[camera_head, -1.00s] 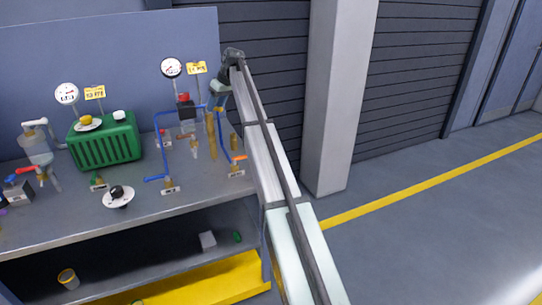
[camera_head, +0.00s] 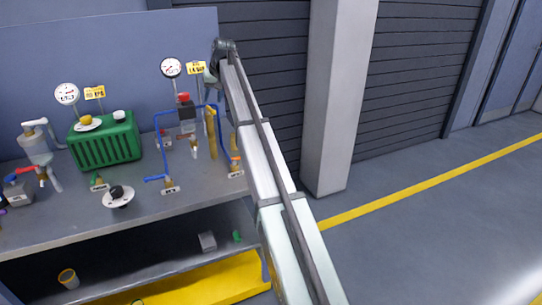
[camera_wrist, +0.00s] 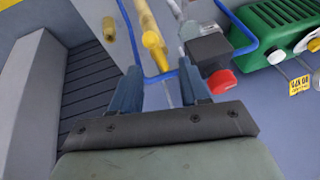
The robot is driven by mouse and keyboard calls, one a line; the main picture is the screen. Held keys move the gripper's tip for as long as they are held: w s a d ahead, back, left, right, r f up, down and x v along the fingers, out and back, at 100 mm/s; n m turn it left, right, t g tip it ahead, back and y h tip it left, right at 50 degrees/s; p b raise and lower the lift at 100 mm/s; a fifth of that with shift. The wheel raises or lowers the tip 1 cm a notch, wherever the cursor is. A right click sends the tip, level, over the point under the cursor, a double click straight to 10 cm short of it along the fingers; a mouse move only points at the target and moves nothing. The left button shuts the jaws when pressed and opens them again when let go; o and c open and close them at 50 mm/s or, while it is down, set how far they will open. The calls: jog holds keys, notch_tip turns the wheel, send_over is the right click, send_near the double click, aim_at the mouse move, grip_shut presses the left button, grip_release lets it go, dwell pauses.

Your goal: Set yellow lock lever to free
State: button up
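A yellow bar-shaped lever (camera_head: 211,130) stands upright at the right end of the bench, by the blue pipe. It looks like the lock lever, though no label on it is readable. In the wrist view, a yellow rounded lever end (camera_wrist: 153,41) lies just beyond the gap between my fingers. My gripper (camera_wrist: 158,73) is open, its two blue-grey fingers apart with nothing gripped. It does not touch the yellow lever as far as I can see. In the head view, my arm largely hides the gripper.
The blue pipe (camera_wrist: 160,76) crosses close to the fingertips. A dark box (camera_wrist: 209,47) and red knob (camera_wrist: 221,81) sit just right of the fingers. The green tank (camera_head: 105,144) and gauges stand further left. An orange lever (camera_head: 236,158) is partly behind my arm.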

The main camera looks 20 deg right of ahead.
jog(key=v, duration=0.8)
jog(key=s+d+f+h, duration=0.1)
jog(key=s+d+f, duration=0.1)
jog(key=d+f, duration=0.4)
jog(key=s+d+f+m+g+h, duration=0.1)
jog(key=s+d+f, duration=0.2)
jog(key=f, duration=1.3)
jog(key=s+d+f+m+g, duration=0.1)
jog(key=s+d+f, duration=0.1)
jog(key=d+f, duration=0.7)
jog(key=shift+s+f+h, duration=0.2)
jog(key=shift+f+h, duration=0.2)
jog(key=shift+f, duration=0.5)
jog(key=shift+a, duration=0.1)
jog(key=n+t, duration=0.2)
jog(key=n, duration=0.3)
send_near(211, 109)
jog(key=shift+h, duration=0.4)
jog(key=x, duration=0.5)
jog(key=a+x, duration=0.1)
jog(key=x, duration=0.2)
jog(key=shift+w+d+f, duration=0.15)
jog(key=shift+d+f, duration=0.05)
jog(key=shift+c, duration=0.2)
grip_shut()
